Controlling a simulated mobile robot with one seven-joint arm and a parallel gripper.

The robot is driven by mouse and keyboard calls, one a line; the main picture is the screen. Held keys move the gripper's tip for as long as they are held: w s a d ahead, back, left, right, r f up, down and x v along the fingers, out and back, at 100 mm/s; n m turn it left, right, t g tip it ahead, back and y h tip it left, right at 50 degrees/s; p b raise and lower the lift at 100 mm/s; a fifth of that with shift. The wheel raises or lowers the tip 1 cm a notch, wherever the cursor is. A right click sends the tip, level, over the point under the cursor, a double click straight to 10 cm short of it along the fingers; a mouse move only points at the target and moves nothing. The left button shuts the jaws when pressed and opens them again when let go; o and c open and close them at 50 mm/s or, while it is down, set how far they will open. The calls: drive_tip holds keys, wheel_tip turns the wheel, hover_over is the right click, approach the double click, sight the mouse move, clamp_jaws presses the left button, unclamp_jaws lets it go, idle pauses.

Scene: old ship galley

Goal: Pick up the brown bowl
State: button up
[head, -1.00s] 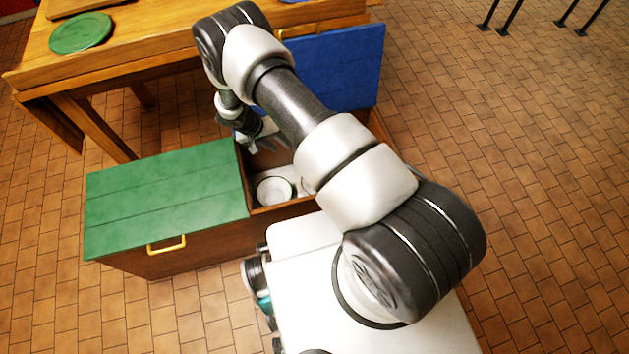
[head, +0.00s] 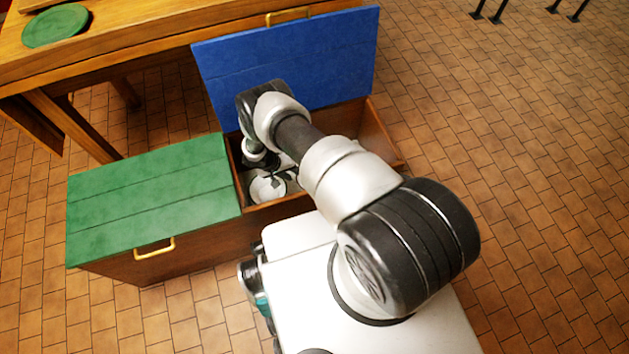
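I cannot make out a brown bowl in view; my arm hides part of the chest's inside. My gripper (head: 280,176) is down inside the open right part of the wooden chest (head: 385,140), over the white dishes. It is small and partly hidden by my arm, so I cannot tell whether its fingers are open or shut. A white round bowl or dish (head: 266,190) lies in the chest just below and left of the gripper, near the divider.
The blue lid (head: 330,55) stands raised behind the opening. The green lid (head: 150,195) covers the chest's left part. A wooden table (head: 130,45) with a green plate (head: 56,26) stands behind left. Tiled floor (head: 510,180) is free on the right.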

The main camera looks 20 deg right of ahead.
drive_tip(key=b+x, duration=0.2)
drive_tip(key=x, duration=0.2)
drive_tip(key=shift+s+a+f, duration=0.15)
drive_tip(key=shift+f, duration=0.05)
drive_tip(key=shift+d+f, duration=0.35)
drive_tip(key=shift+f, duration=0.2)
drive_tip(key=shift+r, duration=0.1)
clamp_jaws()
